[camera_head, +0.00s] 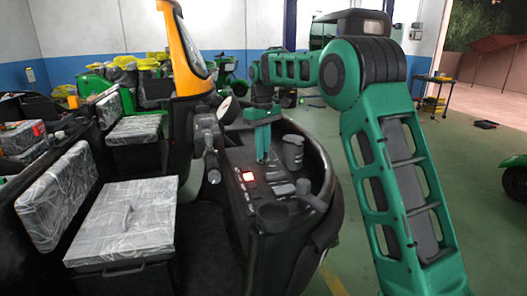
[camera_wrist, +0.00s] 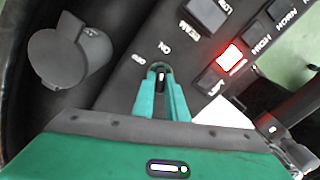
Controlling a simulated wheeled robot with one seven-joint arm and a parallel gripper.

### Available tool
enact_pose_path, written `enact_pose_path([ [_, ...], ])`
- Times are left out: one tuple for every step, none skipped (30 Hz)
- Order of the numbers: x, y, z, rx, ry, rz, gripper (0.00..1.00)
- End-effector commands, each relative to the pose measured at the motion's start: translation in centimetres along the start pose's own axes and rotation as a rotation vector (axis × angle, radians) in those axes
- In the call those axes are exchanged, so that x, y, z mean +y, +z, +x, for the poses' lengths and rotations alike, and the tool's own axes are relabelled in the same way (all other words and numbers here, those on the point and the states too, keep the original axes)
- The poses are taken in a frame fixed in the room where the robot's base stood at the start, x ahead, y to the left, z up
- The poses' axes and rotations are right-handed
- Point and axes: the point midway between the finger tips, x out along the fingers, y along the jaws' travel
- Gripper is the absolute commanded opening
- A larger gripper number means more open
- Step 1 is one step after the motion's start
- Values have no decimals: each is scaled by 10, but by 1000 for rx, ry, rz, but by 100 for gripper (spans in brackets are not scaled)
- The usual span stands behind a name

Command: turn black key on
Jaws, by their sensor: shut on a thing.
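My gripper (camera_wrist: 160,78) is shut on the small black key (camera_wrist: 161,81) on the dark dashboard panel (camera_wrist: 125,85). Its two green fingers close around the key and hide most of it. Upside-down white "ON" and "OFF" labels are beside the key, with OFF to the left and ON just beyond the fingertips. The exact turn of the key is hard to tell. In the head view, my gripper (camera_head: 262,158) points down onto the dashboard (camera_head: 237,158) of the rickshaw; the key is too small to make out there.
A red lit switch (camera_wrist: 232,56) sits among several black labelled switches right of the key. A round black capped fitting (camera_wrist: 65,52) is on the left. In the head view, a grey cup-shaped container (camera_head: 293,152) stands right of my gripper. Grey seats (camera_head: 125,220) are at the left.

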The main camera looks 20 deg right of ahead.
Motion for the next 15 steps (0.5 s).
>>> enact_pose_path([
  [3,-2,-2,11,5,5,0],
  [3,-2,-2,11,5,5,0],
  [3,-2,-2,11,5,5,0],
  [3,-2,-2,11,5,5,0],
  [3,-2,-2,11,5,4,0],
  [3,-2,-2,11,5,4,15],
  [3,-2,-2,10,5,4,22],
  [2,-2,-2,10,5,4,29],
  [2,-2,-2,8,5,3,31],
  [2,-1,-2,8,4,3,31],
  [2,-1,-2,7,4,3,31],
  [2,-1,-1,6,3,2,31],
  [1,-1,-1,6,3,2,31],
  [1,-1,-1,5,3,1,31],
  [1,-1,-1,5,2,1,31],
])
